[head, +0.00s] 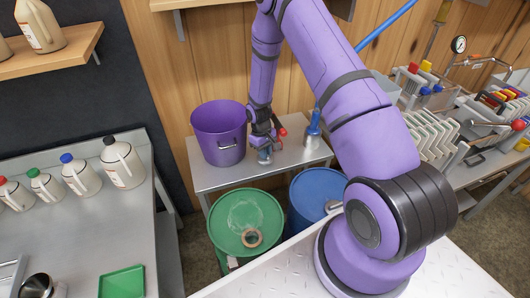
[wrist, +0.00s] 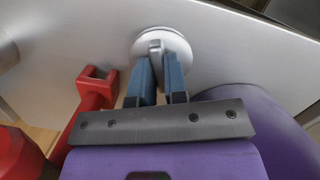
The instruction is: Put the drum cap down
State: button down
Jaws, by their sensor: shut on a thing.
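My gripper (head: 264,152) points down over the grey metal side table (head: 283,178), between a purple bucket (head: 219,132) and a blue-topped tool (head: 312,133). In the wrist view its two blue fingers are shut on the raised grip of the drum cap (wrist: 176,38), a round pale metal disc. The cap is at the tabletop (wrist: 225,65); I cannot tell whether it touches it or hangs just above. In the head view the cap is hardly visible below my fingers.
A red-ended part (wrist: 98,84) lies close left of my fingers, and the purple bucket (wrist: 235,95) is close right. A green drum (head: 246,217) with a ring-shaped opening (head: 251,237) and a blue drum (head: 318,188) stand in front of the table. The table's front strip is clear.

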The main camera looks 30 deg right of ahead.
jog(key=shift+f, duration=0.1)
jog(key=c, duration=1.2)
grip_release()
jog(key=shift+o, duration=0.2)
